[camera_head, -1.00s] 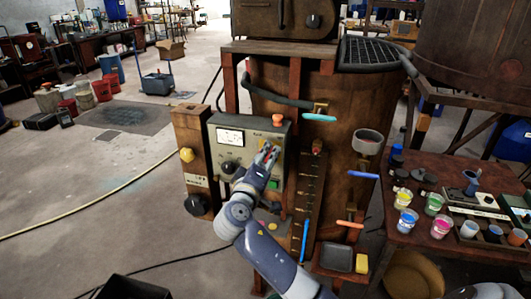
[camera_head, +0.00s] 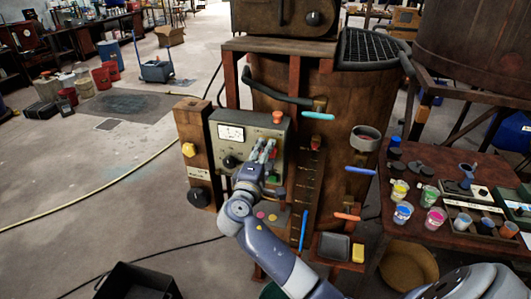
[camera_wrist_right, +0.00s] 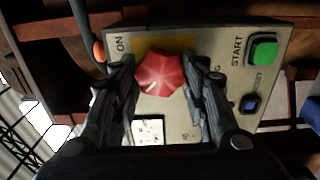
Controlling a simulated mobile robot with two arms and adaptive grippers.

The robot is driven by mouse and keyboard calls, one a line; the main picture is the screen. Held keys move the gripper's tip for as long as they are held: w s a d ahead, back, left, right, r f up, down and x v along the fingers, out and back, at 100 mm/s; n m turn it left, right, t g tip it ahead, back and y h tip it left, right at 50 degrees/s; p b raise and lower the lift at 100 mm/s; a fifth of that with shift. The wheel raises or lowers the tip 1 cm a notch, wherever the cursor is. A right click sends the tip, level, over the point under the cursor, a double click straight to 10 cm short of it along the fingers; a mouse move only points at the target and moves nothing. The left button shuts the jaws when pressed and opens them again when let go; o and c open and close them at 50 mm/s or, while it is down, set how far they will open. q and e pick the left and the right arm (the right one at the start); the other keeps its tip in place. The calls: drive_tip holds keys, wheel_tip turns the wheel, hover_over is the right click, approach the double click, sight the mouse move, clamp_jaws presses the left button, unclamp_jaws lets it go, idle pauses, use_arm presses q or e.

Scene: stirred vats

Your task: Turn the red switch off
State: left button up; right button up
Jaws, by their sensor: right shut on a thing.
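The red switch (camera_wrist_right: 160,73) is a faceted red knob on the grey control panel (camera_head: 218,151), in front of a yellow plate. In the right wrist view a small white mark shows on its lower left, and the word "ON" is printed beside it. My right gripper (camera_wrist_right: 160,80) has a finger on each side of the knob and is shut on it. In the head view the same gripper (camera_head: 267,148) reaches the panel and mostly hides the switch. My left gripper is not in view.
The panel also has a green START button (camera_wrist_right: 262,50), a blue button (camera_wrist_right: 250,103), an orange knob (camera_head: 278,117) and a dial gauge (camera_head: 231,133). Valve handles, one light blue (camera_head: 318,116), line the vat at right. A table (camera_head: 408,176) with paint cups stands farther right.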

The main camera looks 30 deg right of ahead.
idle(0.3)
drive_tip(key=o, duration=1.1)
drive_tip(key=shift+c, duration=0.2)
drive_tip(key=v, duration=1.2)
